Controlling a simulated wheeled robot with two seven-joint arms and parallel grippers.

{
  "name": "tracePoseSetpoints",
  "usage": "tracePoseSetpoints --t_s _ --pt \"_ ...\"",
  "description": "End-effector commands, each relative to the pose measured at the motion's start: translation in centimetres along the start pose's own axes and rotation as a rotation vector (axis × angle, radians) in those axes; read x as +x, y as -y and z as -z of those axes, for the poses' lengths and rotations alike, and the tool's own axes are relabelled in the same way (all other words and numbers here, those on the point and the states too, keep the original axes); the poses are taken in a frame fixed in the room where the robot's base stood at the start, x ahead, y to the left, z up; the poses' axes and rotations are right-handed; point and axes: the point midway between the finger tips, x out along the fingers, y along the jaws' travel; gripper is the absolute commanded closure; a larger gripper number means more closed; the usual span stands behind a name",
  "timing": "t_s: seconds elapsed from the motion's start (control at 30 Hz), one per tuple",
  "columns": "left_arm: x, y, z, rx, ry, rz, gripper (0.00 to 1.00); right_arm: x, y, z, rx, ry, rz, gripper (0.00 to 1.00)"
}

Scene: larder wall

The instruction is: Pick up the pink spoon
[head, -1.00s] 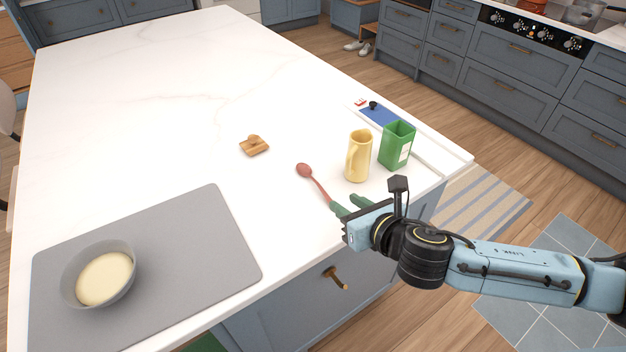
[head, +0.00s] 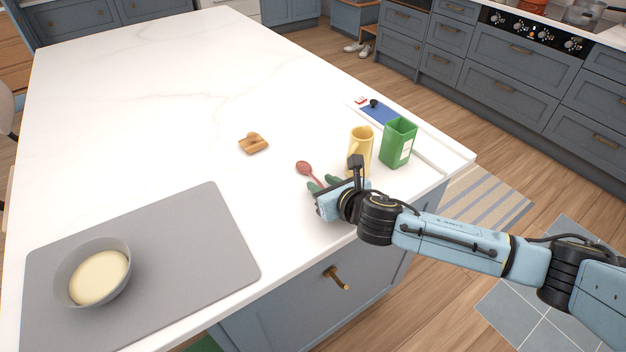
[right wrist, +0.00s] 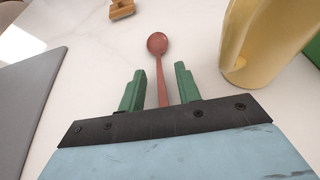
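The pink spoon (head: 305,169) lies on the white island top, its bowl pointing away from me and its handle running toward my right gripper. It also shows in the right wrist view (right wrist: 158,47). My right gripper (head: 323,183) is open, its two green fingers one on each side of the handle in the right wrist view (right wrist: 160,82). The handle's near end is hidden behind the gripper body. I cannot tell how high the fingers are above the top. My left gripper is in neither view.
A yellow jug (head: 362,143) stands close right of my right gripper, with a green container (head: 398,143) beyond it. A small wooden item (head: 254,144) lies further left. A grey mat (head: 190,235) bears a bowl (head: 75,295). The island's front edge is below the arm.

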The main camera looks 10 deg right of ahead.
Motion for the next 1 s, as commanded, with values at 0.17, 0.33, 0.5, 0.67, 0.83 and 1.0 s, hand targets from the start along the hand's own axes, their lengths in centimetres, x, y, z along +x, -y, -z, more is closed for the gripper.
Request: tracePoseSetpoints --t_s 0.17,0.33,0.5,0.67,0.83,1.0 --pt "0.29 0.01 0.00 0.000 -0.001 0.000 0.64 1.47 -0.08 -0.06 0.002 0.001 -0.001 0.67" --pt "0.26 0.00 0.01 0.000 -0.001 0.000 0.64 1.52 -0.06 -0.12 0.001 0.001 -0.002 0.67" --pt "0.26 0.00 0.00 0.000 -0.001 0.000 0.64 1.50 -0.06 -0.10 0.001 0.001 -0.001 0.80" --pt "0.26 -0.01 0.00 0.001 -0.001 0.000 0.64 1.49 -0.06 -0.09 0.001 0.001 -0.001 1.00" --pt "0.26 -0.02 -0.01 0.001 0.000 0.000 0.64 1.49 -0.06 -0.10 0.001 0.001 -0.001 1.00" --pt "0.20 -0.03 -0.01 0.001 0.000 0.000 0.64 1.43 -0.05 -0.25 0.001 0.001 -0.001 1.00"
